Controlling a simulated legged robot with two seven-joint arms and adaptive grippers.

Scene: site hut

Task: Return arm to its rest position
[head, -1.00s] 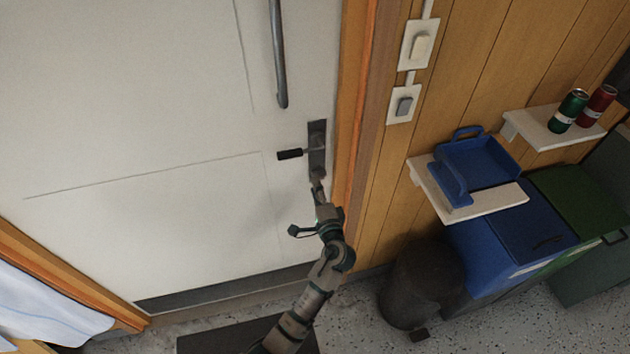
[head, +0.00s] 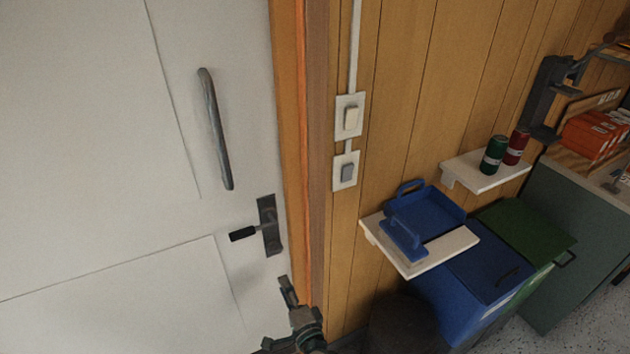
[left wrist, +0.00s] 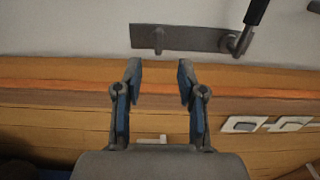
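My left gripper (head: 289,290) shows at the bottom of the head view, below the door's lever handle (head: 243,234) and near the orange door frame. In the left wrist view its two fingers (left wrist: 160,82) stand apart with nothing between them. The handle's dark plate (left wrist: 185,38) lies beyond the fingertips there, and the lever (left wrist: 252,18) shows at the upper right. I see no contact between the gripper and the handle. My right gripper is in neither view.
A white door (head: 90,150) with a grey pull bar (head: 215,130) fills the left. Two switches (head: 350,117) are on the wood wall. A shelf (head: 450,245) holds a blue tray (head: 440,208); another (head: 480,177) holds two cans. Blue (head: 470,290) and green (head: 530,230) bins stand below.

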